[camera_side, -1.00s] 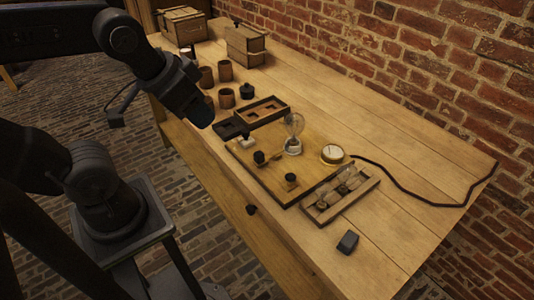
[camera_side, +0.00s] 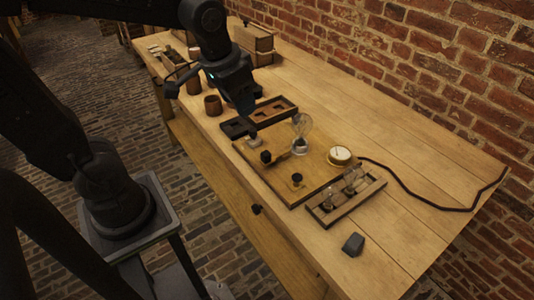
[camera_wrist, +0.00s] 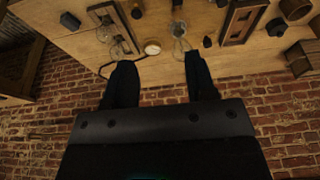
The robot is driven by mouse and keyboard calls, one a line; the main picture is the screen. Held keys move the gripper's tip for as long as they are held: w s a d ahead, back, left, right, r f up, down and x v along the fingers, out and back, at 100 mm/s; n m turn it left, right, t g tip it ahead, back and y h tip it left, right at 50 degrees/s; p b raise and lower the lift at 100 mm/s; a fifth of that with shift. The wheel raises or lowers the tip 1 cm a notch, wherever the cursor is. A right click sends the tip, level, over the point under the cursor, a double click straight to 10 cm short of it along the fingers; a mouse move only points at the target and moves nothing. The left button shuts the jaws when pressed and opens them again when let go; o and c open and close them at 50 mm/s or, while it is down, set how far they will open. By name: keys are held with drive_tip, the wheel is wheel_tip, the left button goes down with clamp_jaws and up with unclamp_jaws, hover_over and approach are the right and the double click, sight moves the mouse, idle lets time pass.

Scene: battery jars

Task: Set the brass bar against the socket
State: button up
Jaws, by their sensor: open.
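The lamp socket (camera_side: 300,148) stands on the wooden board with a clear bulb (camera_side: 303,125) in it; the bulb also shows beyond my fingers in the wrist view (camera_wrist: 181,42). A small brass-coloured strip, seemingly the brass bar (camera_side: 279,159), lies between a black knob (camera_side: 266,156) and the socket; I cannot tell whether it touches the socket. My gripper (camera_side: 249,122) is above the board's back left corner, left of the socket. In the wrist view its two fingers (camera_wrist: 160,78) are apart with nothing between them.
The wooden board (camera_side: 255,174) also bears a round gauge (camera_side: 340,155) and a second black knob (camera_side: 297,178). A tray of bulbs (camera_side: 323,217) and a dark block (camera_side: 353,243) are to the right. A two-part tray (camera_side: 268,117) and cups (camera_side: 213,105) stand behind.

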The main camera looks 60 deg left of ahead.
sight(266, 153)
drive_tip(key=w+a+f+g, duration=0.3)
drive_tip(key=w+a+f, duration=0.1)
drive_tip(key=w+f, duration=0.55)
wheel_tip(266, 153, down, 14)
drive_tip(key=shift+c, duration=0.3)
clamp_jaws()
idle(0.3)
